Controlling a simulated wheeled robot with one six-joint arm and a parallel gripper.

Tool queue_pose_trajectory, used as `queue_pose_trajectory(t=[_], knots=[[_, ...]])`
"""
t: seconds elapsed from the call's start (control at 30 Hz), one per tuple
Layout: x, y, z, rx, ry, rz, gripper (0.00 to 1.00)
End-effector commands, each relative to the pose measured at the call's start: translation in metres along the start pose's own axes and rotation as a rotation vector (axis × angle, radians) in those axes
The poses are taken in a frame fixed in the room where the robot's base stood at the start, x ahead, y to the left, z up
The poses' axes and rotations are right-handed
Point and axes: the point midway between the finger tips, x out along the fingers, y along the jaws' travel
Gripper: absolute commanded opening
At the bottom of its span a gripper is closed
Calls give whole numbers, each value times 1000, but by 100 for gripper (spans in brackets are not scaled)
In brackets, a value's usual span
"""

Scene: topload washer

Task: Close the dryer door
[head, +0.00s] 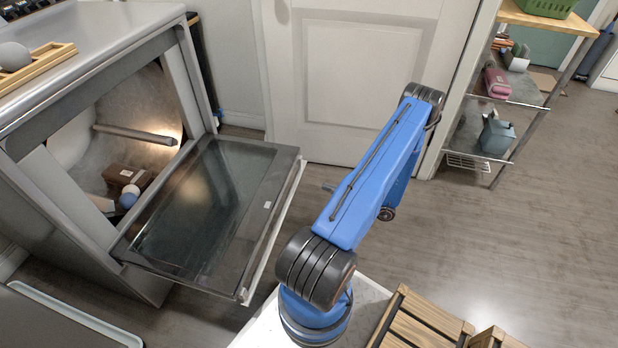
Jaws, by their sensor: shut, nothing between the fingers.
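The dryer (50,195) stands at the left with its front opening uncovered. Its door (210,210) is wide open, folded down and out from the lower edge of the opening. The door has a dark glass panel and a pale outer edge facing my arm. Inside the drum lie a brown box-like item (125,178) and a small blue and white ball (129,196). My blue arm rises to the right of the door, apart from it in the picture. My gripper cannot be made out; the arm's links hide the area behind them.
A white panelled door (365,75) is behind my arm. A wire shelf (518,98) with household items stands at the right. Slatted wooden crates (425,325) are at the bottom. A wooden tray (40,62) lies on the dryer top. Floor (540,240) at the right is clear.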

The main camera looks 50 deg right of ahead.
Motion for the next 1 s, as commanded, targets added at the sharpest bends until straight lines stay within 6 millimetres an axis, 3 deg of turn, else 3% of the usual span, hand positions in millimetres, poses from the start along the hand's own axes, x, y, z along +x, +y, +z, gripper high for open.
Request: queue_pose_trajectory(t=[0.63,0.8,1.0], knots=[[100,2,0,0,1,6,0],[103,1,23,-1,1,3,0],[106,1,36,-1,1,4,0]])
